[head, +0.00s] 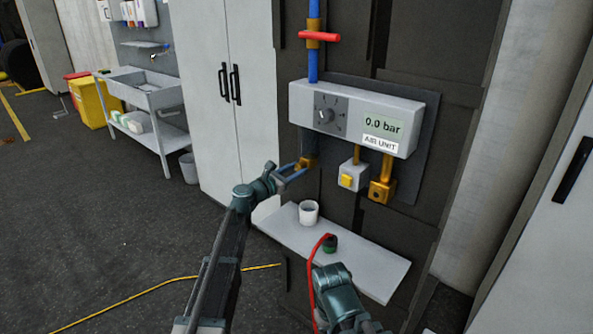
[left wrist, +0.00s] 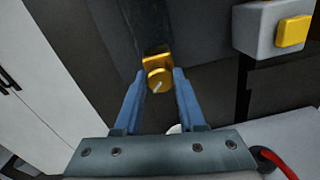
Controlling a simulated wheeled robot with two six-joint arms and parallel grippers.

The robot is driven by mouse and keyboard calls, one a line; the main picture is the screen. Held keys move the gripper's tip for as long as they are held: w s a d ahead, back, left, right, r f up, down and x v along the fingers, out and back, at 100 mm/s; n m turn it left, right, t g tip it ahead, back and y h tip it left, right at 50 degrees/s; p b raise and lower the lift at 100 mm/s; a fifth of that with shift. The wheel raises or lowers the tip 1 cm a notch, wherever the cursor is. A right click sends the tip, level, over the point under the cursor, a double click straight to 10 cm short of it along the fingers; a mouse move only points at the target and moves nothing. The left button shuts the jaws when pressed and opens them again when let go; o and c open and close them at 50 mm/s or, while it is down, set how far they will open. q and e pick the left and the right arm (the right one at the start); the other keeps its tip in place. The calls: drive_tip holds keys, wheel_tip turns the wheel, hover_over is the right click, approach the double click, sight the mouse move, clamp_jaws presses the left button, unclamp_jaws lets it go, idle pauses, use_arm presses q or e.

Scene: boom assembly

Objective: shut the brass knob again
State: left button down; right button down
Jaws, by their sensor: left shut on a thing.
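The brass knob (head: 309,162) sits at the lower left under the grey air unit (head: 347,118), whose display reads 0.0 bar. My left gripper (head: 299,167) reaches it from the lower left and is shut on it. In the left wrist view the knob (left wrist: 159,80) lies between the two blue fingers, with a pale mark on its face. My right wrist shows at the bottom of the head view; its fingers cannot be made out.
A yellow button box (head: 347,178) and another brass fitting (head: 381,191) hang to the right of the knob. Below, a white shelf (head: 368,270) holds a white cup (head: 308,212) and a dark green piece (head: 330,244) near a red hose (head: 311,262). A red-handled valve (head: 318,37) is above.

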use_arm(q)
drive_tip(key=shift+s, duration=0.1)
idle(0.3)
drive_tip(key=c, duration=0.5)
unclamp_jaws()
drive_tip(key=shift+a, duration=0.1)
drive_tip(key=v, duration=1.3)
drive_tip(key=shift+s+a, duration=0.15)
drive_tip(key=shift+s, duration=0.1)
